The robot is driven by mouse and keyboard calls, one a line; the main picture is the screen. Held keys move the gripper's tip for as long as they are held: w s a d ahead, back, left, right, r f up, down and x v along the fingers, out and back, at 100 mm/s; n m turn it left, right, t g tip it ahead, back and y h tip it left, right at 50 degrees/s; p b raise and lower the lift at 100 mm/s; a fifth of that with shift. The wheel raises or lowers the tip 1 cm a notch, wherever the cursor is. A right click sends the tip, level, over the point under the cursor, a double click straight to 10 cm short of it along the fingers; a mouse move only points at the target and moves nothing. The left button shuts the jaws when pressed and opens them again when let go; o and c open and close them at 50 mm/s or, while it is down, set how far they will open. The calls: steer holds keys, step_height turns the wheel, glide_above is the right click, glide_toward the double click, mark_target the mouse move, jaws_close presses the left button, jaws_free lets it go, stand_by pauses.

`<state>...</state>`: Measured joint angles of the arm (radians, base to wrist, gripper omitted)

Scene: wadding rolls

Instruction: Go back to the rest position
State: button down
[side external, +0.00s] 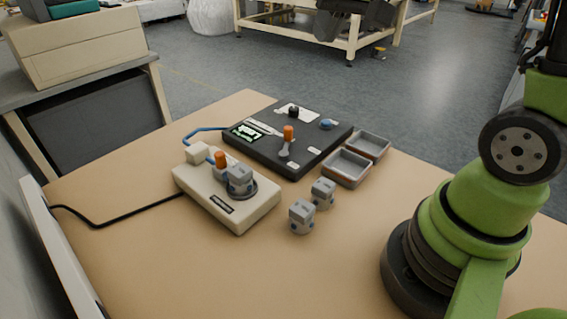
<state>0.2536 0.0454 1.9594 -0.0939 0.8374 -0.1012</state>
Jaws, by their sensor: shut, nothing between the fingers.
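My gripper is outside this view; only my green and black arm shows at the right edge. Two small grey blocks with dark blue spots stand on the tan table (200,275), a nearer block (302,217) and a farther block (323,193), close together but apart. A similar grey block (240,180) sits on a round dark pad on the beige device (245,217). Beside that block is an orange-topped part (220,160).
A black panel (293,167) with a lit display, an orange-topped lever and knobs lies behind the beige device. A black cable (120,220) crosses the left side. The table's front is clear.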

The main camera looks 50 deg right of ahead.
steer(key=s+a+r+t+y, duration=0.1)
steer(key=s+a, duration=0.3)
steer(key=s, duration=0.3)
steer(key=s+a+r+n+t+y, duration=0.1)
steer(key=s+a, duration=0.4)
steer(key=s, duration=0.3)
